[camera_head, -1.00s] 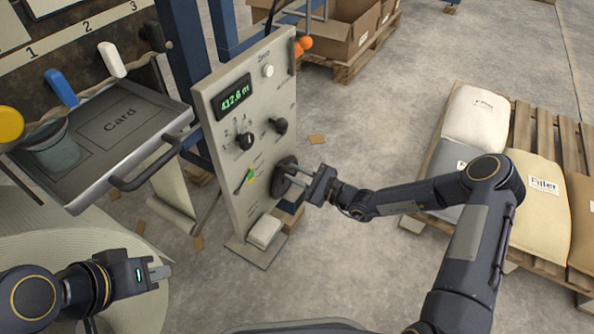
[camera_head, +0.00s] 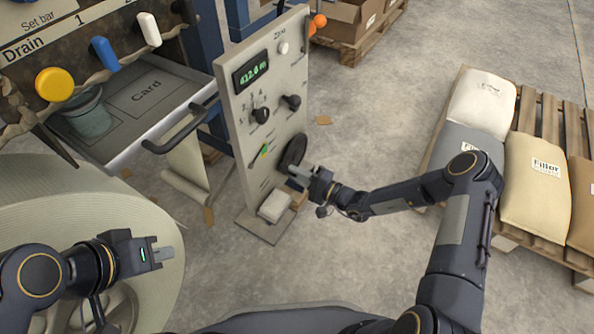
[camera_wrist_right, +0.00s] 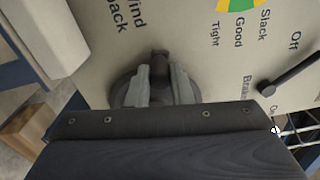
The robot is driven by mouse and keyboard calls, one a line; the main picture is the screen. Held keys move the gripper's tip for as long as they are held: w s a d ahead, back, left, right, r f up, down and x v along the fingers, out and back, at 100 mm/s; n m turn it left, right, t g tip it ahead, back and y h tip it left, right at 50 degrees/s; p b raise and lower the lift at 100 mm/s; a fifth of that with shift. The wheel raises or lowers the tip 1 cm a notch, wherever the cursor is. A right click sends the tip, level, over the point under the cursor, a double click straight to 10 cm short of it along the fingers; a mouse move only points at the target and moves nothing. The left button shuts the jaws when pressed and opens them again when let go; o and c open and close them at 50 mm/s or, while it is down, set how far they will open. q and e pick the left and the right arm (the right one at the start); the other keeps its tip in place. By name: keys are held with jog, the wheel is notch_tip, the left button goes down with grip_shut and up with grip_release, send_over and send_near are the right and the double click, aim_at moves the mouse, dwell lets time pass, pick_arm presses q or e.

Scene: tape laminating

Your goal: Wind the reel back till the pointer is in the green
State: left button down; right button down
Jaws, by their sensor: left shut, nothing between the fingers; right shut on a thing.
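The dark round hand wheel (camera_head: 293,150) sits low on the right side of the grey panel (camera_head: 232,112). My right gripper (camera_head: 297,171) is at the wheel's lower edge. In the right wrist view the right gripper (camera_wrist_right: 162,84) is shut on the wheel's dark handle (camera_wrist_right: 160,62), with "Wind back" printed beside it. The tension dial (camera_head: 265,150) shows green; in the wrist view its yellow and green part (camera_wrist_right: 238,5) is cut off by the top edge. I cannot make out its pointer. My left gripper (camera_head: 162,254) is shut and empty at lower left.
A brake lever (camera_wrist_right: 290,76) is beside the wheel. The panel's display (camera_head: 250,72) reads about 412 m. A Card tray (camera_head: 150,95) and a large pale roll (camera_head: 60,190) are at left. Filler sacks (camera_head: 535,175) lie on a pallet at right.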

notch_tip(320, 180, down, 7)
jog(key=n, duration=0.7)
jog(key=shift+w+d+n, duration=0.2)
jog(key=shift+d+n, duration=0.05)
jog(key=shift+n, duration=0.15)
jog(key=shift+w+d, duration=0.1)
jog(key=c, duration=1.3)
grip_release()
